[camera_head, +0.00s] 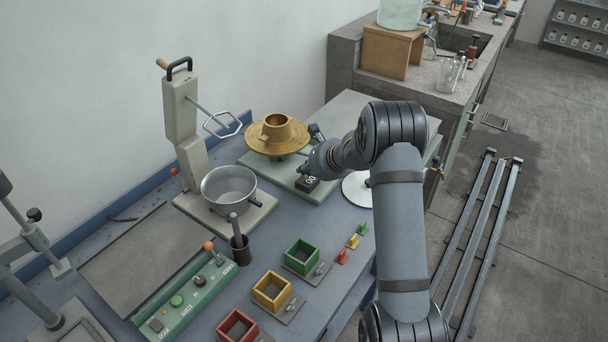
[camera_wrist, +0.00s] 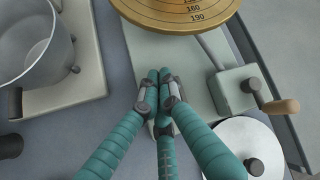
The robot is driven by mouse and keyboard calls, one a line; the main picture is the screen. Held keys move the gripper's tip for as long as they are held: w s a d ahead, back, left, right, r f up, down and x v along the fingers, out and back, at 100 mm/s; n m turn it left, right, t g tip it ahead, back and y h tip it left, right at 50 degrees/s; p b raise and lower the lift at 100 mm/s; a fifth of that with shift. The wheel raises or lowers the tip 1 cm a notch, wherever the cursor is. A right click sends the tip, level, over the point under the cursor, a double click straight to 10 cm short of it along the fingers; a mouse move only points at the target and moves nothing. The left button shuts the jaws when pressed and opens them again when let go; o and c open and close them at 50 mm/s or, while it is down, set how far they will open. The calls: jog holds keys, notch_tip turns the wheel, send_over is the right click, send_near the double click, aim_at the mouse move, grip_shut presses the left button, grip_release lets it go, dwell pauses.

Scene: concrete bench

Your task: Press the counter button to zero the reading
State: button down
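The counter (camera_head: 307,184) is a small black box with white digits on the pale plate (camera_head: 322,192) below the brass flow table; the digits look like zeros but are too small to be sure. My gripper (camera_head: 302,171) is just above and beside the counter in the head view. In the wrist view my gripper (camera_wrist: 160,80) has its teal fingers drawn together at the tips, with nothing seen between them. The counter is largely hidden behind the fingers there. I cannot make out the button, nor tell whether a fingertip touches it.
The brass disc (camera_head: 260,142) with its cone stands just behind my gripper. A crank with a wooden grip (camera_wrist: 281,106) is at its right. A metal bowl (camera_head: 228,190) is left, a white round plate (camera_head: 357,190) right. Coloured moulds (camera_head: 301,255) stand in front.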

jog(key=shift+r, duration=0.1)
jog(key=shift+r+p, duration=0.6)
jog(key=shift+r, duration=0.15)
jog(key=shift+r+p, duration=2.05)
jog(key=shift+r, duration=0.45)
